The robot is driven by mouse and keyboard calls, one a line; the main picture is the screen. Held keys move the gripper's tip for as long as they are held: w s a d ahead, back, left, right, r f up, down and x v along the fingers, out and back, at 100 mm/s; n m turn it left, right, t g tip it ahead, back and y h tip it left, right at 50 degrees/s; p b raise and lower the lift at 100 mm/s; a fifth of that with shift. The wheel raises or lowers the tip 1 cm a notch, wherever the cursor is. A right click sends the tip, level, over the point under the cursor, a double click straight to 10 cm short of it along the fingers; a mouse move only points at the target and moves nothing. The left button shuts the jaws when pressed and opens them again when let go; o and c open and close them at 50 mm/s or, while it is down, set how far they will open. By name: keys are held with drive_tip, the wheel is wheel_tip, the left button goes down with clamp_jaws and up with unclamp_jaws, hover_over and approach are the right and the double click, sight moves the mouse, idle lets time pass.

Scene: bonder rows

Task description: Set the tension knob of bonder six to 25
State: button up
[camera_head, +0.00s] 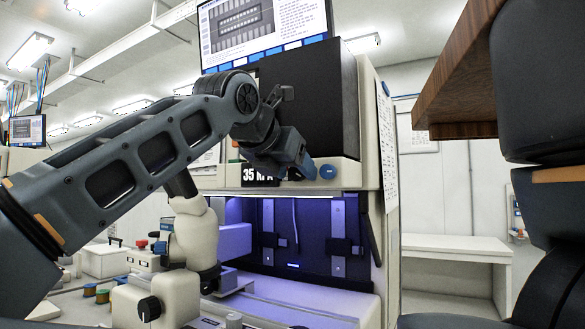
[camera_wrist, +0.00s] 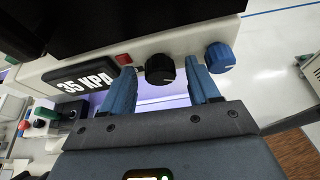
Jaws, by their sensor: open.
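My gripper (camera_wrist: 161,74) is open, its two blue fingers on either side of a black knob (camera_wrist: 160,69) with a white mark on the machine's front panel. I cannot tell whether the fingers touch it. A blue knob (camera_wrist: 220,57) sits just right of the right finger; it also shows in the head view (camera_head: 327,171). A display (camera_wrist: 84,84) left of the fingers reads "35 KPA". No label shows which knob is for tension, and no bonder number is legible. In the head view my gripper (camera_head: 300,168) is at the panel and hides the black knob.
A red switch (camera_wrist: 124,59) lies beside the left finger. Below the panel is a lit purple bay (camera_head: 300,240). A monitor (camera_head: 262,28) stands above. A white bench (camera_head: 455,243) stands at right, and a brown wooden edge (camera_head: 455,85) juts in at upper right.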

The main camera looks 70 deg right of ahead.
drive_tip(key=c, duration=1)
drive_tip(key=shift+c, duration=0.2)
drive_tip(key=n+g, duration=0.1)
drive_tip(key=n+b, duration=0.1)
drive_tip(key=n+g+b, duration=0.1)
drive_tip(key=shift+w+f+n+g+y, duration=0.1)
drive_tip(key=shift+w+n+g+y, duration=0.2)
drive_tip(key=shift+n, duration=0.1)
drive_tip(key=n+g+b, duration=0.1)
drive_tip(key=n+g, duration=0.1)
drive_tip(key=n, duration=0.2)
drive_tip(key=shift+g, duration=0.4)
drive_tip(key=o, duration=1)
